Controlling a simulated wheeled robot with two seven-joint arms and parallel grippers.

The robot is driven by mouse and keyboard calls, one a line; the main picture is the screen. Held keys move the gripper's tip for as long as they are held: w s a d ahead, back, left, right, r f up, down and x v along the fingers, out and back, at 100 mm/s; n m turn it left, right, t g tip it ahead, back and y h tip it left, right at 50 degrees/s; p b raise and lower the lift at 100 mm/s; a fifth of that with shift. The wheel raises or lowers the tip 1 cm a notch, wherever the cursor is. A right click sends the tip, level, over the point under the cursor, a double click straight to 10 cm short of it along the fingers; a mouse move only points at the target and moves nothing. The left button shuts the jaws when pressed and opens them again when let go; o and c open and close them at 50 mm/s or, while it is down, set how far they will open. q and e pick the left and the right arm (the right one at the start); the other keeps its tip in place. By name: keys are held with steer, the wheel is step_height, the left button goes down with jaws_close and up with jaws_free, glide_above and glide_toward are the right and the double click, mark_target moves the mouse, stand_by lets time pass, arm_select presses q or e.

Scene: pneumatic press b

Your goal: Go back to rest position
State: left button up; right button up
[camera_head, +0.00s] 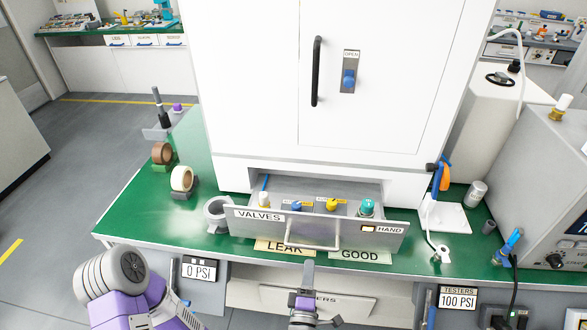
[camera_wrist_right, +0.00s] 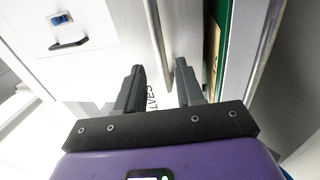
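My right gripper (camera_head: 307,266) is at the bottom middle of the head view, in front of the workbench and below the drawer handle. In the right wrist view its two dark fingers (camera_wrist_right: 158,68) stand apart with nothing between them, so it is open and empty. My left arm shows as a purple and grey part at the lower left of the head view, and its fingers are not visible. The VALVES drawer (camera_head: 240,226) of the white cabinet is pulled out and holds several valves with coloured tops.
The green workbench (camera_head: 135,212) carries tape rolls (camera_head: 182,178) on the left. LEAK (camera_head: 284,248) and GOOD (camera_head: 360,255) labels lie before the drawer. The white cabinet (camera_head: 250,90) fills the middle. A grey machine (camera_head: 545,185) stands right. Open floor lies left.

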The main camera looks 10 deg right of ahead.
steer(key=s+d+f+m+g+p, duration=0.2)
steer(key=s+d+f+m+g, duration=0.15)
steer(key=f+m+g, duration=0.35)
steer(key=s+d+f+m+g+p, duration=0.1)
steer(key=s+d+f+m+g, duration=0.25)
steer(key=f, duration=0.55)
steer(key=s+a+r+m+g+y+p, duration=0.3)
steer(key=s+a+m+g+y, duration=0.3)
steer(key=s, duration=0.4)
steer(key=m+g+y, duration=0.1)
steer(key=g+y, duration=0.1)
steer(key=shift+s+y, duration=0.2)
steer(key=shift+y, duration=0.2)
steer(key=shift+m+g, duration=0.25)
stand_by(0.5)
steer(key=shift+o, duration=0.5)
steer(key=shift+a, duration=0.15)
